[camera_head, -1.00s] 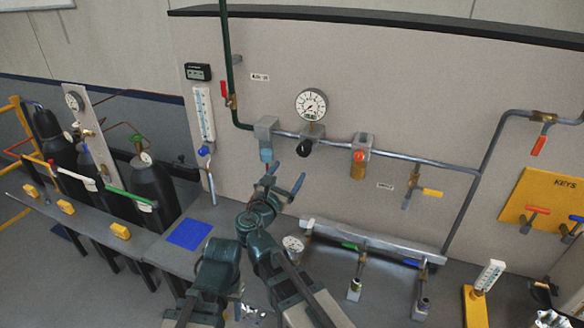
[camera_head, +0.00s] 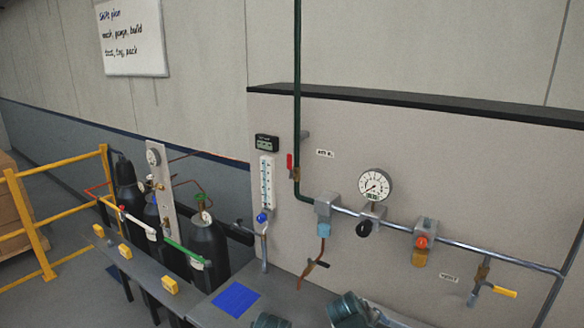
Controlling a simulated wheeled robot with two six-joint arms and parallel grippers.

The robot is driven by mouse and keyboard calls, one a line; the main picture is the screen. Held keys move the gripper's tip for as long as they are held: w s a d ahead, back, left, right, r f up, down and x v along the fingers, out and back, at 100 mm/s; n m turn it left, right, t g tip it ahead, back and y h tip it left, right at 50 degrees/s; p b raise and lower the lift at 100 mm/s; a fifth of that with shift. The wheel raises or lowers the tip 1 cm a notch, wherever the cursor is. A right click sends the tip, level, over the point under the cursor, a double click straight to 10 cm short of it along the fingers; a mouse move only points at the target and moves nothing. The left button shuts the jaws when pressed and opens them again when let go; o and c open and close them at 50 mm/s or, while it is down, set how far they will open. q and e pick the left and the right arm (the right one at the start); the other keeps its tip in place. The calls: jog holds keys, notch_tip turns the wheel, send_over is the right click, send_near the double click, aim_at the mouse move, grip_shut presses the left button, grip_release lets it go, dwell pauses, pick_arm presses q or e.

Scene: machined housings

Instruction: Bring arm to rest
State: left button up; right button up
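Dark green parts of my own arm (camera_head: 348,310) show at the bottom edge of the head view, right of centre. Another dark green part of mine (camera_head: 270,321) shows just to the left, cut off by the frame edge. No fingertips of either gripper are in view, so what they hold is hidden. Neither part touches the wall piping in the picture.
A blue mat (camera_head: 236,298) lies on the grey bench. Dark cylinders (camera_head: 208,245) and a yellow railing (camera_head: 28,225) stand left.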

pick_arm(q)
notch_tip(320, 180, down, 8)
jog(key=b, duration=0.8)
jog(key=shift+f, duration=0.2)
pick_arm(e)
jog(key=s+a+f+m+g+y, duration=0.4)
jog(key=s+a+f, duration=0.8)
jog(key=a, duration=0.4)
jog(key=shift+s+a+f+y, duration=0.3)
jog(key=shift+s+y, duration=0.1)
jog(key=shift+s, duration=0.1)
pick_arm(q)
jog(key=shift+d, duration=0.1)
pick_arm(e)
jog(key=shift+d+g, duration=0.1)
jog(key=shift+g, duration=0.2)
